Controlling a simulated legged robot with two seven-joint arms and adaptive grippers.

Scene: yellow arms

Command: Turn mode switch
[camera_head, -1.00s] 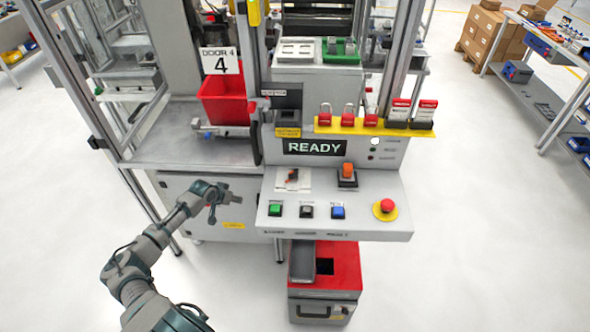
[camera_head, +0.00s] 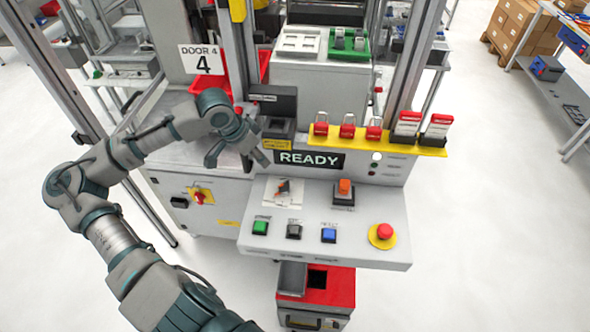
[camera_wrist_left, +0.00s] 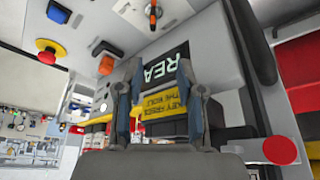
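No part is clearly labelled as the mode switch. A small dark knob with an orange mark (camera_head: 283,188) sits on a white plate at the left of the sloped console (camera_head: 330,222). An orange-topped switch (camera_head: 344,187) stands to its right; it also shows in the wrist view (camera_wrist_left: 105,65). My left gripper (camera_head: 238,153) is open and empty, above and left of the knob, by the left end of the READY display (camera_head: 312,159). In the wrist view, the open fingers (camera_wrist_left: 162,88) frame the display and a yellow label (camera_wrist_left: 164,104). My right gripper is out of view.
Green (camera_head: 260,227), black (camera_head: 294,231) and blue (camera_head: 328,235) buttons line the console front. A red emergency stop (camera_head: 383,233) is at right. Red padlocks hang on a yellow rail (camera_head: 390,142). A red-topped box (camera_head: 325,286) stands below. A red-yellow switch (camera_head: 199,195) is on the cabinet.

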